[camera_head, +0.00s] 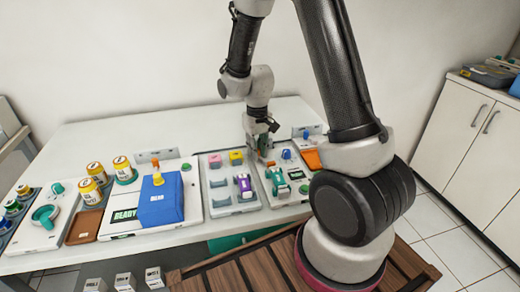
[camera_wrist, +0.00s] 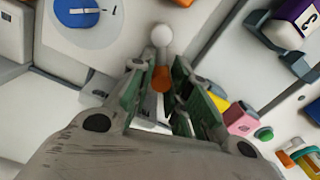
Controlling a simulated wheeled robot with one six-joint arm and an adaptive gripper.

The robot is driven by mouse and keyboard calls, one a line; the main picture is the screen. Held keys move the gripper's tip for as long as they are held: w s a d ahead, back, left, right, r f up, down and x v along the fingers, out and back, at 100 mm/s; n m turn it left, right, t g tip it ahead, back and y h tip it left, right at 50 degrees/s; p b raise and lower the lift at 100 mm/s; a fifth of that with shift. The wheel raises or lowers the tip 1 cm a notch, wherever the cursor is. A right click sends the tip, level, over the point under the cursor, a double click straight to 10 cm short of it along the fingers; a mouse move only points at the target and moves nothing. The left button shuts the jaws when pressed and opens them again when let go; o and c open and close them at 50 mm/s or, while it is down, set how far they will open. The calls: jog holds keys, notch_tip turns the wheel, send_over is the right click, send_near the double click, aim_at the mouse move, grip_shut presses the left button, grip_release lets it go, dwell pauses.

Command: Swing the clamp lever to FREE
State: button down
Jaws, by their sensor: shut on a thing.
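My gripper (camera_wrist: 158,82) is shut on the clamp lever (camera_wrist: 161,78), whose orange part shows between the green finger pads in the wrist view. A white ball (camera_wrist: 162,35) on a pale stem shows just past the fingertips; I cannot tell whether it is part of the lever. In the head view my gripper (camera_head: 263,155) points down at the back of a white panel (camera_head: 285,203), and the arm's end hides most of the lever. No FREE mark is readable.
A blue dial (camera_wrist: 88,10) is near the fingers. A white tray (camera_head: 220,209) holding a purple piece (camera_head: 244,186) stands to the left. Further left are a blue block (camera_head: 161,203) beside a READY display (camera_head: 125,215) and several yellow jars (camera_head: 97,172).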

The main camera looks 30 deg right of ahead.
jog(key=shift+a+n, duration=0.4)
jog(key=shift+n, duration=0.4)
jog(key=shift+s, duration=0.1)
jog(key=c, duration=1.3)
grip_release()
jog(key=shift+c, duration=0.2)
notch_tip(320, 180, up, 12)
jog(key=s+d+r+m+t, duration=0.1)
jog(key=s+d+r+t, duration=0.1)
jog(key=s+r, duration=0.5)
jog(key=s+d+r+m+t, duration=0.1)
jog(key=s+d+r, duration=0.3)
jog(key=s, duration=1)
notch_tip(320, 180, up, 3)
jog(key=shift+s+r+t, duration=0.1)
jog(key=shift+s+t, duration=0.1)
jog(key=shift+t, duration=0.5)
